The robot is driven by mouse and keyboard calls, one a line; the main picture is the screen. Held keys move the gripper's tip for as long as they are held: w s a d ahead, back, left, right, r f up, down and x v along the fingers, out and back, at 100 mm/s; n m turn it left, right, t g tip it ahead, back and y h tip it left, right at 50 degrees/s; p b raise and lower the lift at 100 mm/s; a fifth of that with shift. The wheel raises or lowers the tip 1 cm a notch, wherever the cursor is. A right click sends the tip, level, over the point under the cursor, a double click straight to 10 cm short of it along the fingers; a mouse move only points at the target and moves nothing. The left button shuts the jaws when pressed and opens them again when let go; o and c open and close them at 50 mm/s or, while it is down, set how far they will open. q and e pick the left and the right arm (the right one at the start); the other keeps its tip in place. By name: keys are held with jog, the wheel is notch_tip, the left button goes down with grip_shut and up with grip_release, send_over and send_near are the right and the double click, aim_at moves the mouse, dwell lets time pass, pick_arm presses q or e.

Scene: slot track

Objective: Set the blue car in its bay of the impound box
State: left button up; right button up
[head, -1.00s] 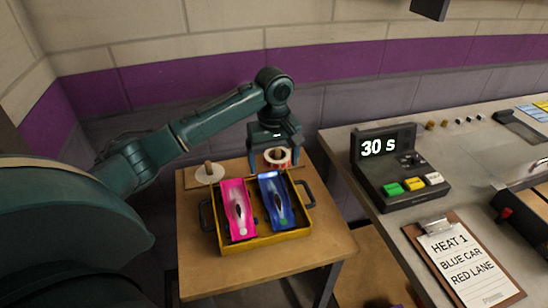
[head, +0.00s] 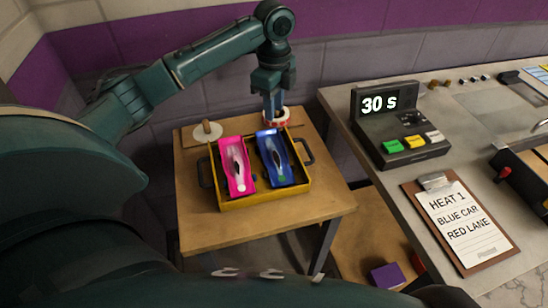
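The blue car (head: 272,160) lies in the right bay of the yellow impound box (head: 262,200). The pink car (head: 237,168) lies in the left bay. My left gripper (head: 274,112) points down just past the far end of the blue car, by the red-and-white tape roll (head: 284,119). Its fingers look close together from this angle, and I cannot tell whether they are open or shut. I see nothing held in them. My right gripper is out of view.
The box stands on a small wooden table (head: 215,231), with a pale disc with a peg (head: 207,131) behind it. On the right a grey counter (head: 385,185) carries a timer reading 30 s (head: 400,138) and a clipboard (head: 459,222). The table's front is clear.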

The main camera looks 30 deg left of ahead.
pick_arm(q)
jog(key=m, duration=0.9)
send_over(274, 149)
jog(key=f, duration=0.7)
jog(key=shift+w+a+f, duration=0.2)
jog(key=shift+w+a, duration=0.1)
jog(key=shift+w, duration=0.05)
jog(key=f, duration=0.2)
jog(key=s+f, duration=0.1)
jog(key=f, duration=0.1)
jog(key=shift+d+f+p, duration=0.1)
jog(key=shift+d+p, duration=0.2)
jog(key=shift+f, duration=0.55)
jog(key=shift+c, duration=0.6)
grip_shut()
jog(key=shift+w+r, duration=0.1)
